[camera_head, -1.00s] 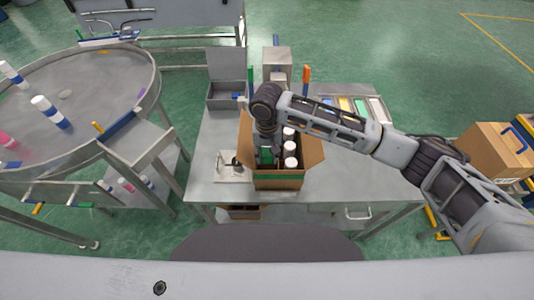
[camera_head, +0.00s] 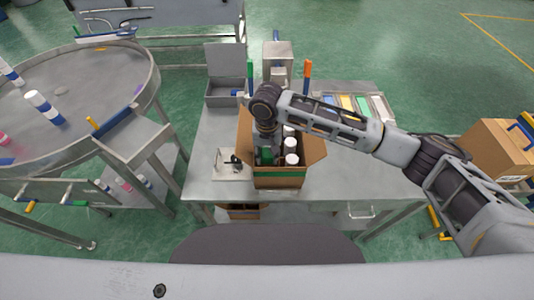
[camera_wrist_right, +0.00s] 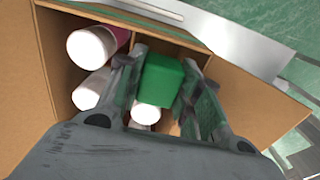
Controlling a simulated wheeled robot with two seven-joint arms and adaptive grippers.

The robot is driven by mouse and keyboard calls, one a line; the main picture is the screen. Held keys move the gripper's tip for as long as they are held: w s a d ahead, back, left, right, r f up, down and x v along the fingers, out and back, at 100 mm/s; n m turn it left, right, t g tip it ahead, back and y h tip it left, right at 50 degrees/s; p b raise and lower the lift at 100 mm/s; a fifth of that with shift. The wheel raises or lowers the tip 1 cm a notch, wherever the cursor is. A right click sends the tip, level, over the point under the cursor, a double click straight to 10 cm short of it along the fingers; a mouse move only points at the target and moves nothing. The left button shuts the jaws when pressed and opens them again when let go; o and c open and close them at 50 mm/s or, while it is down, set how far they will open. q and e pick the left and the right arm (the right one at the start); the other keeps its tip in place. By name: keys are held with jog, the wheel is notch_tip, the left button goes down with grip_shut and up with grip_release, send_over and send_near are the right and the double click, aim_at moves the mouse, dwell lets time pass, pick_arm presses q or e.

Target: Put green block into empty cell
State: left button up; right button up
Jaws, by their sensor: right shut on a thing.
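The green block (camera_wrist_right: 161,80) shows in the right wrist view between the two fingers of my right gripper (camera_wrist_right: 160,90), which is shut on it. The gripper points down into an open cardboard box (camera_head: 279,181) on the metal table. White-capped cans (camera_head: 291,159) stand in the box's cells; they also show in the right wrist view (camera_wrist_right: 90,47), to the left of the block and below it. The block is at or inside the box opening; its lower end is hidden. The empty cell cannot be made out clearly behind the gripper. My left gripper is not in view.
A grey open bin (camera_head: 226,98) and a small machine (camera_head: 277,62) stand behind the box. A tray of coloured strips (camera_head: 362,106) lies at the table's back right. A round metal table (camera_head: 75,85) with several cans is at left. The table's right part is clear.

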aim_at(267, 153)
jog(key=o, duration=1.1)
jog(key=shift+r, duration=0.15)
jog(key=shift+r, duration=5.8)
